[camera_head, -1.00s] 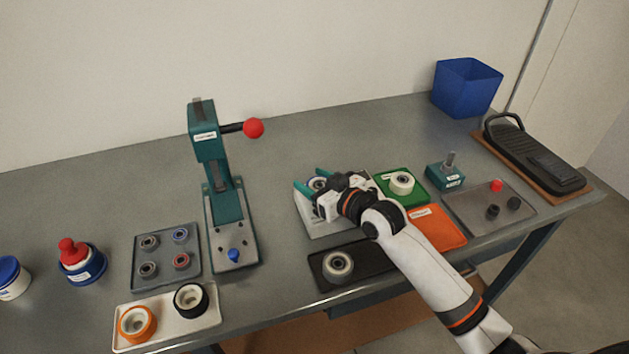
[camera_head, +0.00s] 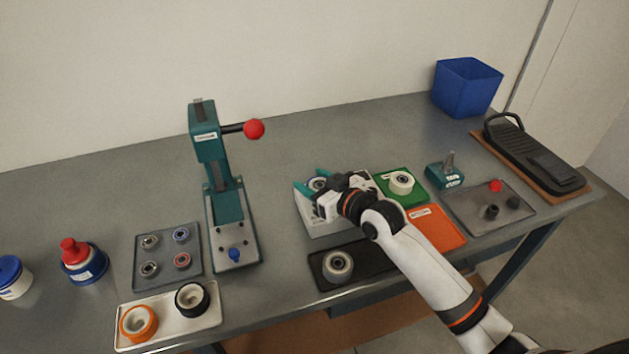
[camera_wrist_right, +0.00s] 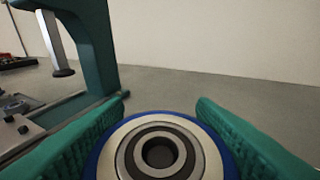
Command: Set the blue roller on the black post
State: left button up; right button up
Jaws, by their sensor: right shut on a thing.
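The blue roller (camera_wrist_right: 168,150) is a blue-rimmed wheel with a metal bearing and a dark centre hole. It sits between the teal fingers of my right gripper (camera_wrist_right: 160,118) in the right wrist view. In the head view my right gripper (camera_head: 313,184) is shut on it over a light grey plate (camera_head: 335,228) right of the press, and little of the roller (camera_head: 318,183) shows. I cannot make out a black post; the gripper and wrist cover much of the plate. My left gripper is not in view.
The teal press (camera_head: 222,200) with a red-knobbed lever stands left of the gripper. A black tray (camera_head: 375,262) with a roller lies in front. A green tray (camera_head: 418,192), an orange mat (camera_head: 437,230) and a teal block (camera_head: 444,177) are to the right.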

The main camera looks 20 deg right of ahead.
jog(key=shift+p, duration=0.3)
jog(key=shift+f+b, duration=0.4)
jog(key=shift+f, duration=0.2)
dwell(0.5)
jog(key=o, duration=0.7)
jog(key=shift+o, duration=0.2)
jog(key=shift+p+v, duration=1.65)
jog(key=shift+v, duration=0.95)
jog(key=shift+p+v, duration=1.45)
jog(key=shift+v, duration=1.5)
